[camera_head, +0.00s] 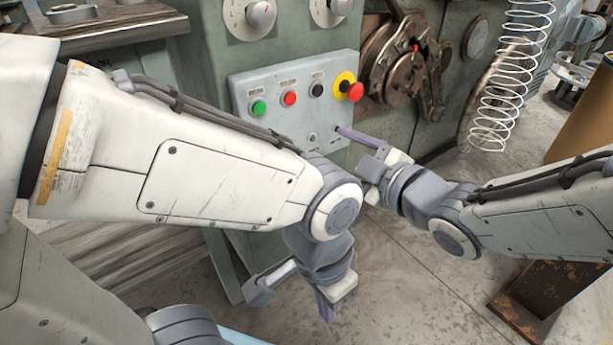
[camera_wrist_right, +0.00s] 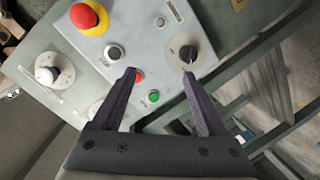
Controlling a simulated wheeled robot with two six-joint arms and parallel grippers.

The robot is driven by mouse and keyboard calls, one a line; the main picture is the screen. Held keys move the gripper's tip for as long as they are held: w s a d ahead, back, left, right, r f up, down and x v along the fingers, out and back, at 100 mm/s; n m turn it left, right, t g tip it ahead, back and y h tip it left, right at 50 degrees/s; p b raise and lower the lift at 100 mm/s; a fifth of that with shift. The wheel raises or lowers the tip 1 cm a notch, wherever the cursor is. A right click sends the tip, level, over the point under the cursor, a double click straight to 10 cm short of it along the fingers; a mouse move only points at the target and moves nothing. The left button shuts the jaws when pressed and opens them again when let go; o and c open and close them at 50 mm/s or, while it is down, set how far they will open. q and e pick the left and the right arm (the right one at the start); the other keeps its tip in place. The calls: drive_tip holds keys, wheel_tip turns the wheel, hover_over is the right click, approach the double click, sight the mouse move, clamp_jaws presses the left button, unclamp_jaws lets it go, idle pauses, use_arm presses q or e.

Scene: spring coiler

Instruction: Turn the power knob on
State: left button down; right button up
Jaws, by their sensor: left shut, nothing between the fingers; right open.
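The grey control panel (camera_head: 298,75) carries a green button (camera_head: 258,108), a red button (camera_head: 290,98), a dark button (camera_head: 317,89) and a red-and-yellow emergency stop (camera_head: 347,86). In the right wrist view, a black knob (camera_wrist_right: 187,53) sits on a round grey plate, likely the power knob; its setting is unclear. In the head view it seems hidden behind my left arm. My right gripper (camera_head: 343,130) is open before the lower panel; in its wrist view the fingers (camera_wrist_right: 158,73) are spread, with the knob beyond one tip. My left gripper (camera_head: 328,312) is shut and empty, pointing down below the panel.
My left forearm crosses in front of the panel's lower left. Dials (camera_head: 262,14) sit above the panel. A rusty rotating mechanism (camera_head: 400,75) and a hanging wire coil (camera_head: 507,75) stand to the right. The floor (camera_head: 410,290) below the grippers is clear.

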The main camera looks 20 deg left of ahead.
wheel_tip(320, 180, down, 7)
drive_tip(key=s+a+n+y+b, duration=0.2)
drive_tip(key=n+y+b, duration=0.1)
drive_tip(key=b, duration=0.5)
use_arm(q)
wheel_tip(320, 180, down, 13)
drive_tip(key=b, duration=0.2)
use_arm(e)
drive_tip(key=x, duration=1)
drive_tip(key=shift+a+g, duration=0.2)
drive_tip(key=shift+g, duration=0.2)
use_arm(q)
drive_tip(key=shift+r, duration=0.1)
use_arm(e)
drive_tip(key=shift+w, duration=0.1)
clamp_jaws()
